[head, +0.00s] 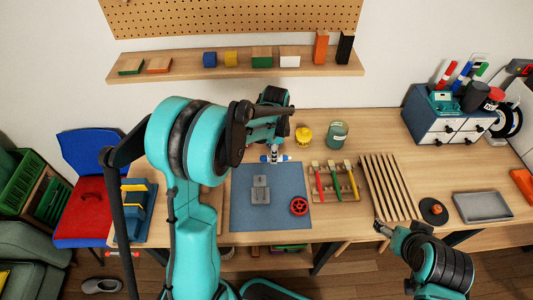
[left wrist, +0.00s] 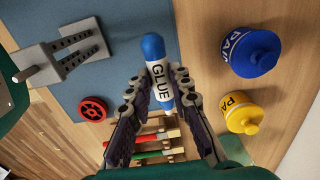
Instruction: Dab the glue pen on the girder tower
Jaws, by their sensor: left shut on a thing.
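The glue pen (left wrist: 160,75) is white with blue ends and a GLUE label. My left gripper (left wrist: 157,98) is shut on it, and its blue rounded end points away from the fingers. In the head view the pen (head: 275,158) lies across the gripper at the far edge of the blue mat. The girder tower (head: 260,190) is a grey piece with hole rows, on the mat. In the left wrist view the tower (left wrist: 68,52) is left of the pen and apart from it. My right gripper (head: 382,228) is near the table's front edge; its fingers are too small to read.
A red wheel (head: 299,206) lies on the mat. A rack of colored-handled tools (head: 334,183) stands to its right. A yellow paint jar (head: 304,135), a green jar (head: 337,134) and a blue paint jar (left wrist: 250,50) stand behind. A slatted rack (head: 388,187) is further right.

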